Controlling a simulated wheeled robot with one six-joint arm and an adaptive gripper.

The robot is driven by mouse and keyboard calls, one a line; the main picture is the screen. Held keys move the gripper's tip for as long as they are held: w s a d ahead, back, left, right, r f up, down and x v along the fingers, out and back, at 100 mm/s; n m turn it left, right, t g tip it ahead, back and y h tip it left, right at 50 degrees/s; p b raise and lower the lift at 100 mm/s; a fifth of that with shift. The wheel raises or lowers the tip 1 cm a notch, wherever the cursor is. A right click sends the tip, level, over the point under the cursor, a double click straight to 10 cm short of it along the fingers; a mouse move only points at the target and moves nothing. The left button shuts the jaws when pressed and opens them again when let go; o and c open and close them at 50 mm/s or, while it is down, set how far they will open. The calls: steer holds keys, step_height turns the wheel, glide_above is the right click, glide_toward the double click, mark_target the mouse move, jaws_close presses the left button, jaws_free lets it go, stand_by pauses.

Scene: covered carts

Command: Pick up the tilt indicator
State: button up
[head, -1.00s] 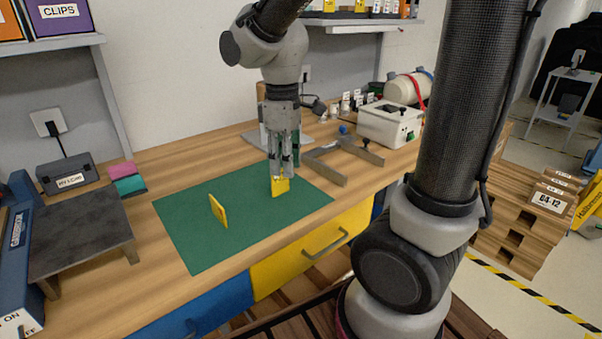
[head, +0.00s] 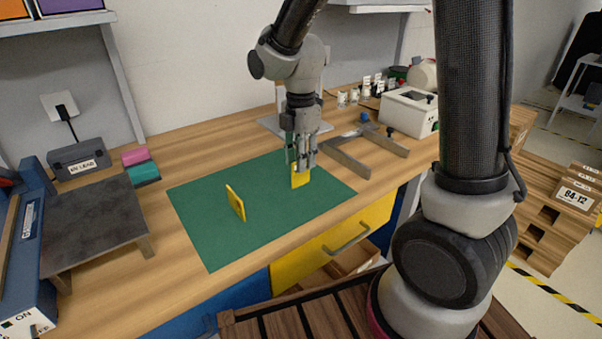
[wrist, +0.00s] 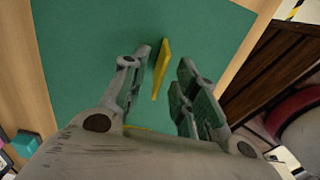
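Two thin yellow upright plates stand on the green mat (head: 210,240); no label on them is readable, so I cannot tell by name which is the tilt indicator. The right yellow plate (head: 301,179) is directly below and partly behind my gripper (head: 302,164). In the wrist view this plate (wrist: 160,68) shows nearly edge-on between the fingers of my gripper (wrist: 160,85), with a gap on each side. My gripper is open. The left yellow plate (head: 236,203) stands apart, clear of my gripper; only a yellow sliver (wrist: 140,128) shows above the gripper body in the wrist view.
A grey forked metal bracket (head: 350,160) lies right of the mat, with a white box (head: 408,112) behind it. A dark raised plate (head: 95,225), a labelled black box (head: 80,157) and pink and teal blocks (head: 142,174) are on the left. The mat's front is clear.

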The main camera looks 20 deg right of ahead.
steer(key=shift+f, duration=0.95)
steer(key=shift+c, duration=0.3)
jaws_close()
